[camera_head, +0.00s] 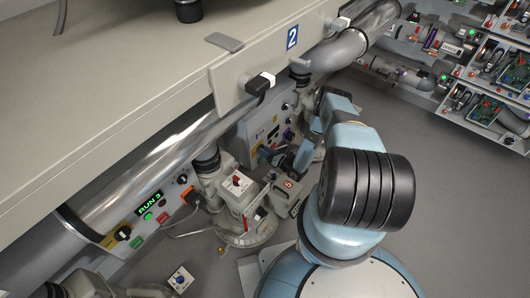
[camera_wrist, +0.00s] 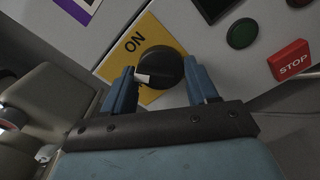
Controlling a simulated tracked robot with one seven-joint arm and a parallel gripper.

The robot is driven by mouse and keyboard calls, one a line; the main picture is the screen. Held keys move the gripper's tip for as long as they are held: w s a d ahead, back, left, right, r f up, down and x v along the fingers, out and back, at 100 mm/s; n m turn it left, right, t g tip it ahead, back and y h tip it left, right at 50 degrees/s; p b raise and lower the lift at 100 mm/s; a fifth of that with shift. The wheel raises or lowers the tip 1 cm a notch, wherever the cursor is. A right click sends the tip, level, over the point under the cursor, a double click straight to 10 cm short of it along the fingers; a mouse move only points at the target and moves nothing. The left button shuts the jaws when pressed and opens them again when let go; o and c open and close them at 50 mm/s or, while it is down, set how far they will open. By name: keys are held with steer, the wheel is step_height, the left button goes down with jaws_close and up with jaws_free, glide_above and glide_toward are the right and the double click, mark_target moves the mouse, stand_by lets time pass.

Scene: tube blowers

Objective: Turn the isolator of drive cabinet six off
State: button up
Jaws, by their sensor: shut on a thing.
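The isolator is a black round knob (camera_wrist: 163,66) with a white pointer, on a yellow plate (camera_wrist: 116,66) on a grey cabinet front, in the wrist view. "ON" is printed up and left of the knob. The white pointer points left and slightly down, not straight at "ON". My gripper (camera_wrist: 161,80) has one blue finger on each side of the knob and is shut on it. The left finger hides part of the plate. In the head view the cabinet front (camera_head: 252,128) stands under the bench, with my arm in front; the knob cannot be made out there.
A red STOP button (camera_wrist: 289,61) and a green button (camera_wrist: 242,33) sit right of the knob. In the head view, a panel reading RUN 3 (camera_head: 149,203), a grey box with a red switch (camera_head: 237,182) and a large pipe (camera_head: 120,178) crowd the left. Floor (camera_head: 440,200) is clear at right.

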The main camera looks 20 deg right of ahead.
steer(key=shift+d, duration=0.2)
steer(key=o, duration=1)
steer(key=shift+a, duration=0.1)
steer(key=v, duration=1.3)
steer(key=shift+s+d+f, duration=0.1)
steer(key=shift+s+d, duration=0.15)
steer(key=shift+s, duration=0.1)
